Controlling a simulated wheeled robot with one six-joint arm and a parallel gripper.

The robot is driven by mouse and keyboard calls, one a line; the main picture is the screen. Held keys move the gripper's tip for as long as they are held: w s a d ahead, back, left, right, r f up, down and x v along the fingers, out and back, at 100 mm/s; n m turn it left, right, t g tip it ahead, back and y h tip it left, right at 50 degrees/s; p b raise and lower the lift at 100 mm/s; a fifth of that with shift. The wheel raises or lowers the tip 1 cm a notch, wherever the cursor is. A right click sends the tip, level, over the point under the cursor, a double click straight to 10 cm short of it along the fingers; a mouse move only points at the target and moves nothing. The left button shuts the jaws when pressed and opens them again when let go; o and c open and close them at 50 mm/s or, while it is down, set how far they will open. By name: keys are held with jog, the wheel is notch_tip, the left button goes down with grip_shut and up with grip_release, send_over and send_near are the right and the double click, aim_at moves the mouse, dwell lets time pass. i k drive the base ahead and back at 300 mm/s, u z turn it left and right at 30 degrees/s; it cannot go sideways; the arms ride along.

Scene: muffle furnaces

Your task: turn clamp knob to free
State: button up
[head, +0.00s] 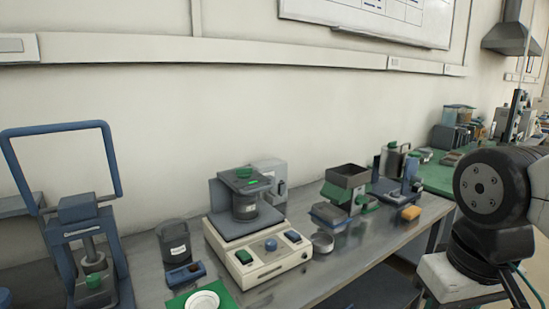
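A cream and grey bench machine (256,258) stands in the middle of the bench. It holds a dark labelled cylinder (245,206) under a flat dark top plate (262,184). A green knob (243,172) sits on that plate and looks like the clamp knob; how far it is turned cannot be told. Part of my arm shows at the right edge, well apart from the machine. My gripper is not in view.
A blue-framed press (76,209) stands at the left. A dark labelled beaker (174,242) and a white dish (203,300) on a green mat are near the machine. A hopper device (346,184) stands to its right. The bench front strip is mostly clear.

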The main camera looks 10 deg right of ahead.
aim_at(242, 173)
jog(key=u, duration=0.1)
jog(key=i, duration=1)
jog(key=u, duration=0.45)
